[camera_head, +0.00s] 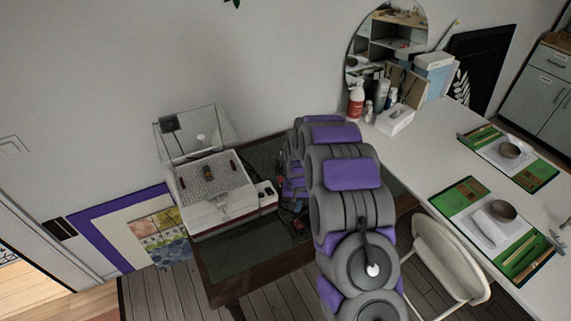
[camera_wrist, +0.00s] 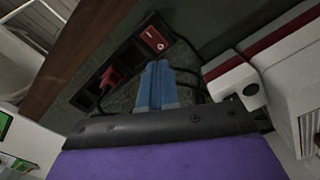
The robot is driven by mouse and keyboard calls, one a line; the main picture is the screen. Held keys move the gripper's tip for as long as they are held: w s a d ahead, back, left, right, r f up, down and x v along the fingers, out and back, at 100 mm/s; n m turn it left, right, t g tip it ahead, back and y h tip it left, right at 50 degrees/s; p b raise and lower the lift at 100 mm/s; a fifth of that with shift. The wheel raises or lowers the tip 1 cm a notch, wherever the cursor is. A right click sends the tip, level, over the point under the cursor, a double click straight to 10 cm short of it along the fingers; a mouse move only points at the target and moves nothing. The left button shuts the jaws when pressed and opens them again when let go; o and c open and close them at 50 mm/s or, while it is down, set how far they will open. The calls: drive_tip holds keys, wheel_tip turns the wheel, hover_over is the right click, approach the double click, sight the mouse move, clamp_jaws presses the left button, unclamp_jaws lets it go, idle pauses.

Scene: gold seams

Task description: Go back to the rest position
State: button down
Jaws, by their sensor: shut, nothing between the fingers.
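My gripper (camera_wrist: 158,68) shows in the wrist view as two blue fingers pressed together with nothing between them. The fingers are over the dark green table top, just below a black power strip (camera_wrist: 130,62) with a red switch and a red plug in it. I cannot tell whether the fingertips touch the strip. In the head view my grey and purple arm reaches out over the dark table (camera_head: 228,262), and it hides the gripper's fingers.
A white machine (camera_head: 215,190) with a red stripe and a raised clear lid stands left of my arm; it is at the right in the wrist view (camera_wrist: 290,75). A white table (camera_head: 440,160) with green mats and bowls and a white chair (camera_head: 440,250) are at the right.

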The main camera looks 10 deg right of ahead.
drive_tip(key=shift+r, duration=0.1)
drive_tip(key=s+r+n, duration=0.1)
drive_tip(key=s+r, duration=1.4)
drive_tip(key=r, duration=0.4)
drive_tip(key=s+r+g, duration=0.1)
drive_tip(key=s+r, duration=0.3)
drive_tip(key=s, duration=0.9)
drive_tip(key=s+r+n, duration=0.1)
drive_tip(key=s+r, duration=0.3)
drive_tip(key=s, duration=1)
drive_tip(key=shift+g, duration=0.4)
